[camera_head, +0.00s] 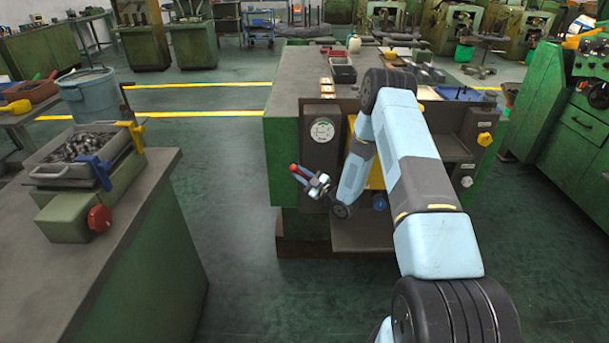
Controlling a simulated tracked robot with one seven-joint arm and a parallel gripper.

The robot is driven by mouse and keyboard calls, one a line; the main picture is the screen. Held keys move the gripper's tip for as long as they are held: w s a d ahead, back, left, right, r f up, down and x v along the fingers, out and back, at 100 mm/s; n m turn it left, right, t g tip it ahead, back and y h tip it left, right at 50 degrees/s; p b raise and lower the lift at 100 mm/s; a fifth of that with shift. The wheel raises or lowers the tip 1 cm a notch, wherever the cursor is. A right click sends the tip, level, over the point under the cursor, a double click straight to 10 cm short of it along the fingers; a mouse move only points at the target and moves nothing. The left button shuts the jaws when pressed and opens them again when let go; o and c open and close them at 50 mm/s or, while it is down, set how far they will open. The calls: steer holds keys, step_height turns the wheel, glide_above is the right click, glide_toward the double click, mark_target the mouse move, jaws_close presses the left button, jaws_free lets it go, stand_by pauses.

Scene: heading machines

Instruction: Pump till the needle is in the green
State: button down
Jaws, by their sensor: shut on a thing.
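A round white-faced gauge (322,130) sits on a dark panel at the front of the green bench. It is too small here to read the needle or make out a green zone. My arm reaches across the right of this panel, and my gripper (318,185) is low in front of it, below the gauge. My gripper is shut on a pump lever (294,168) with a red end, which sticks out to the left of the fingers. The arm hides much of the yellow unit (376,175) behind it, and the lever's base is not clear.
The bench top (300,75) carries small trays and parts. A yellow knob (484,139) is on the panel's right side. A left bench holds a bin of metal parts (85,148) and a red knob (99,218). Open floor (250,285) lies between the benches.

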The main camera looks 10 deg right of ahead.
steer(key=shift+w+r, duration=0.1)
steer(key=shift+r, duration=0.05)
steer(key=c, duration=1.1)
jaws_free()
steer(key=shift+d, duration=0.1)
steer(key=shift+d, duration=0.1)
steer(key=v, duration=1.3)
steer(key=shift+s+d, duration=0.15)
steer(key=shift+s, duration=0.1)
